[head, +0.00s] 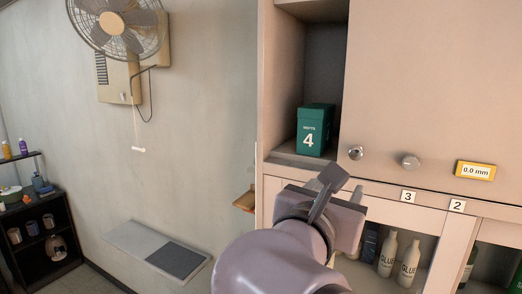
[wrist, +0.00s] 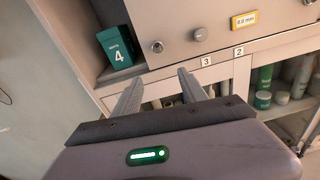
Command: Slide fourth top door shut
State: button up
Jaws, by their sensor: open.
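My gripper (head: 335,190) is in front of the shelf edge below the box and left knob. In the wrist view its two fingers (wrist: 158,88) are apart with nothing between them.
A yellow-framed "0.0 mm" label (head: 475,170) is on the door. Number tags 3 (head: 408,196) and 2 (head: 457,206) mark the ledge. Glue bottles (head: 388,255) stand in the lower cabinet. A wall fan (head: 115,25) and a wall shelf (head: 155,250) are at left.

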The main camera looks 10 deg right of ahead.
aim_at(355, 153)
jog(key=shift+n+t, duration=0.5)
jog(key=p+x, duration=0.1)
jog(key=x, duration=0.4)
jog(key=r+p+x, duration=0.1)
jog(key=x, duration=0.5)
jog(key=r+p+x, duration=0.1)
jog(key=x, duration=0.4)
jog(key=shift+d, duration=0.5)
jog(key=shift+w, duration=0.3)
jog(key=shift+d, duration=0.1)
jog(key=shift+s, duration=0.15)
grip_shut()
